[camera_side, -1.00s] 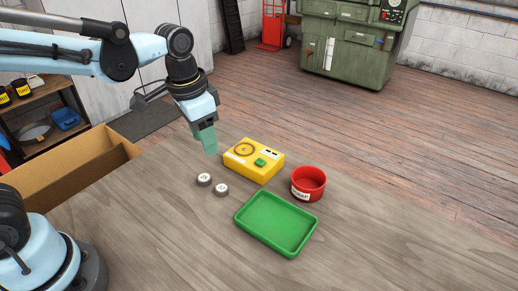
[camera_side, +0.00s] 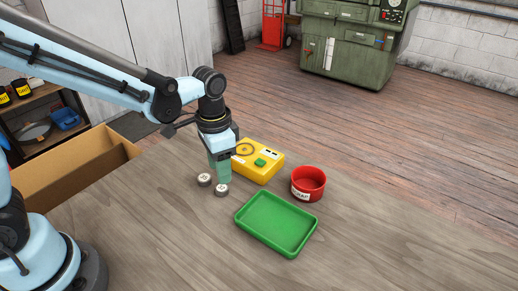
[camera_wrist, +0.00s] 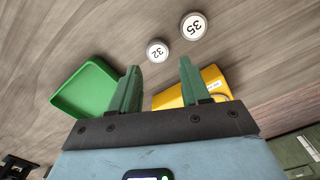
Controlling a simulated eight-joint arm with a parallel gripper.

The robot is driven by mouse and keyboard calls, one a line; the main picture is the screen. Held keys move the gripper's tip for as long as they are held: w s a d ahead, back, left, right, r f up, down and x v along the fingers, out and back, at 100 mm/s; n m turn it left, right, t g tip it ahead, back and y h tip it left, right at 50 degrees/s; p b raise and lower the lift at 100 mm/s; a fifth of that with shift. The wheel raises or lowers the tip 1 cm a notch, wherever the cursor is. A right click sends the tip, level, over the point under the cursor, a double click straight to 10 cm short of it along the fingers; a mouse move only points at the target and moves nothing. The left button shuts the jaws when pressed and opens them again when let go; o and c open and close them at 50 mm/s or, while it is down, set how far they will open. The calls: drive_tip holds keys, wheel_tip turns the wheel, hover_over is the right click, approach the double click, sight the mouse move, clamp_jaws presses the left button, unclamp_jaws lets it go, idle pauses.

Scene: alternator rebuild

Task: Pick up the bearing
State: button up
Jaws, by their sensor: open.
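Two small round bearings with pale labelled tops lie on the wooden table. The left bearing (camera_side: 204,180) reads 35 in the wrist view (camera_wrist: 194,26), and the right bearing (camera_side: 221,190) reads 32 there (camera_wrist: 157,51). My gripper (camera_side: 221,179) points down just behind the bearings in the side view. In the wrist view my gripper (camera_wrist: 160,66) has its two green fingers apart with nothing between them. The 32 bearing shows just beyond the fingertips, and the 35 bearing is farther off to the right. Neither bearing is held.
A yellow box (camera_side: 262,170) with a round dial stands close behind my gripper. A red tub (camera_side: 309,184) is to its right. An empty green tray (camera_side: 275,225) lies in front. A cardboard box (camera_side: 75,178) is at the left. The table's front left is clear.

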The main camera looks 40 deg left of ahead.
sight(222, 188)
drive_tip(key=shift+s+d+f, duration=0.1)
drive_tip(key=shift+s+f, duration=0.05)
drive_tip(key=shift+f, duration=2.45)
drive_tip(key=shift+c, duration=0.3)
drive_tip(key=c, duration=0.7)
drive_tip(key=shift+r, duration=0.1)
drive_tip(key=shift+c, duration=0.2)
